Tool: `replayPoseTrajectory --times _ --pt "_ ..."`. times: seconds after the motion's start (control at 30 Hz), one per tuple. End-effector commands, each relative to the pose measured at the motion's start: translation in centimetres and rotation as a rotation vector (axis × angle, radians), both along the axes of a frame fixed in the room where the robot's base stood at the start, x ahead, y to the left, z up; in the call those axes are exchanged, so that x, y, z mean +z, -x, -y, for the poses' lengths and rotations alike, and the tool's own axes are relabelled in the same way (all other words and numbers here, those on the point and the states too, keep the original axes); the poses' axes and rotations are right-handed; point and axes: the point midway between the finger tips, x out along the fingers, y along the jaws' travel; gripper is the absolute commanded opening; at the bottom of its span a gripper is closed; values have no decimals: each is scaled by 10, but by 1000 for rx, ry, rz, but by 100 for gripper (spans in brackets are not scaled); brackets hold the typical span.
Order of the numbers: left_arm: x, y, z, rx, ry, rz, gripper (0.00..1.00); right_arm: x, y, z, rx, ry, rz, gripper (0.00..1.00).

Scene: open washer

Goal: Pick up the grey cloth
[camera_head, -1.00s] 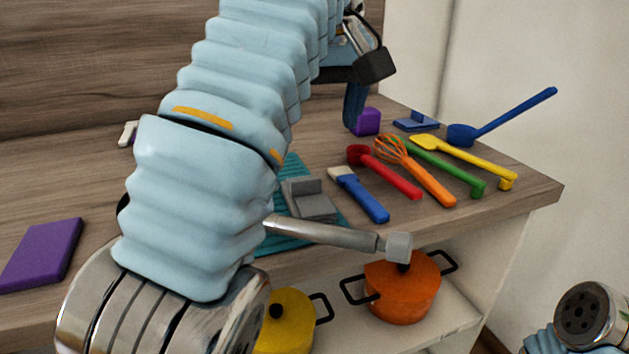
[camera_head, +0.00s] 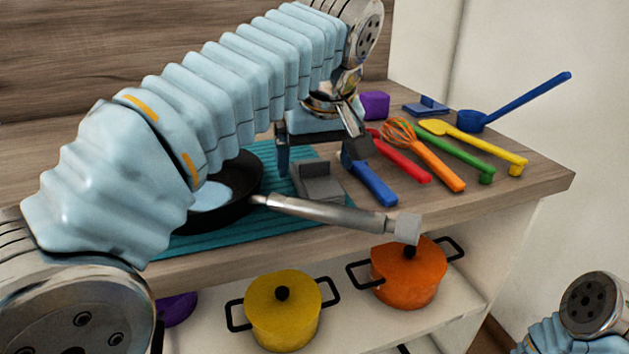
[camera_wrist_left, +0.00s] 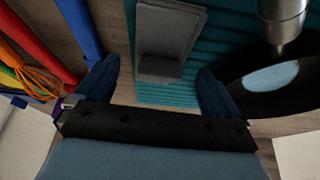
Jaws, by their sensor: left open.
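The grey cloth (camera_head: 316,180), a small folded grey piece with a raised part, lies on the teal mat beside the pan handle. It also shows between the fingers in the left wrist view (camera_wrist_left: 168,38). My left gripper (camera_head: 319,157) is open and empty, its dark blue fingers pointing down just behind the cloth and spread wider than it. In the left wrist view the fingertips (camera_wrist_left: 158,72) stand on either side of the cloth's near end, apart from it. My right gripper is out of view; only part of my right arm shows at the lower right.
A black pan (camera_head: 247,190) with pale blue inside stands on the teal mat (camera_head: 225,235), its metal handle (camera_head: 330,213) passing in front of the cloth. A blue brush (camera_head: 374,185) and several utensils lie to the right. Yellow (camera_head: 285,318) and orange (camera_head: 407,275) pots stand below.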

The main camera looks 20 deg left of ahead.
Motion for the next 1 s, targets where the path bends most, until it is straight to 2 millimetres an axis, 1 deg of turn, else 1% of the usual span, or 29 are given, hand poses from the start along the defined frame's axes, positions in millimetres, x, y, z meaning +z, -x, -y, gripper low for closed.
replayPoseTrajectory --times 0.03,0.13,0.37,0.4,0.47,0.7,0.77,0.8,1.0 --pt "-8 -2 -2 1 -1 -2 96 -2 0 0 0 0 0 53" --pt "-17 -6 -4 0 -1 0 96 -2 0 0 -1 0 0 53" --pt "-18 -7 -4 1 0 0 96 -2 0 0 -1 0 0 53" --pt "-18 -7 -4 1 0 0 93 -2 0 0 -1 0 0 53" --pt "-18 -7 -4 1 0 0 84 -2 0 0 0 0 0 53" --pt "-18 -7 -4 1 0 0 47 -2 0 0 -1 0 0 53" --pt "-18 -7 -4 1 0 0 38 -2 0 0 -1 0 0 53" --pt "-18 -7 -4 1 0 0 35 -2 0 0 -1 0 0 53" --pt "-18 -7 -4 1 0 0 35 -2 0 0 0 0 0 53"
